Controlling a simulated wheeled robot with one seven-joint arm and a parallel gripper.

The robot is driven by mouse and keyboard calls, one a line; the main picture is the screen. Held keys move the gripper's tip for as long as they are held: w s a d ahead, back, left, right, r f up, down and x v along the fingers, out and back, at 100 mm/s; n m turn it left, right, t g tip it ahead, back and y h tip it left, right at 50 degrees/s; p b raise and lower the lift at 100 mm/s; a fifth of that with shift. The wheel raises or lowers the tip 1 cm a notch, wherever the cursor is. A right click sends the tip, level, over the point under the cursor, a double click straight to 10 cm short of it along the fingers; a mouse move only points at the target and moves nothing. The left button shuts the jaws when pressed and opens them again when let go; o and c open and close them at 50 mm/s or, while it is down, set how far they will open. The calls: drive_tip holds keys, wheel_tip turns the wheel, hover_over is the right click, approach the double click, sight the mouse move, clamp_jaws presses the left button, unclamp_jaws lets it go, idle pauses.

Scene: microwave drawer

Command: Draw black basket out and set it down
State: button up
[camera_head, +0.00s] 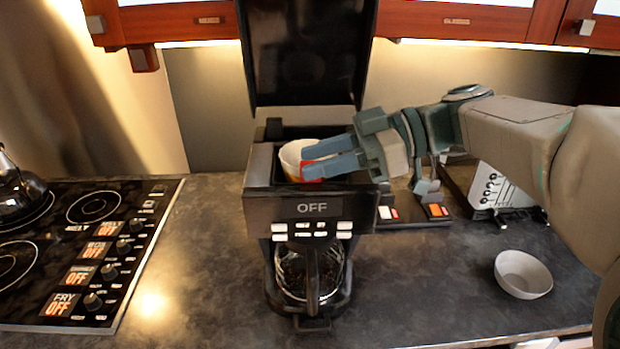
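A black coffee machine (312,212) stands on the counter with its lid (307,55) raised. A white, yellow and red cup-like thing (290,152) sits in its open top. I cannot clearly tell a separate black basket from the machine's black top. My gripper (304,164) reaches in from the right over the open top. Its two fingers point left, with their tips at the cup-like thing, overlapping it in view. A red patch shows by the fingertips. Whether the fingers grip anything is unclear. A glass carafe (291,275) with a black handle sits in the machine's lower part.
A black stove (150,228) lies at the left, with a kettle (15,190) at its far left. A light bowl (523,274) stands on the counter at the right. A white-faced appliance (490,190) is behind it.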

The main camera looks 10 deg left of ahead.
sight(298, 167)
drive_tip(key=x, duration=0.3)
drive_tip(key=shift+a+f+p, duration=0.25)
drive_tip(key=shift+p, duration=0.15)
clamp_jaws()
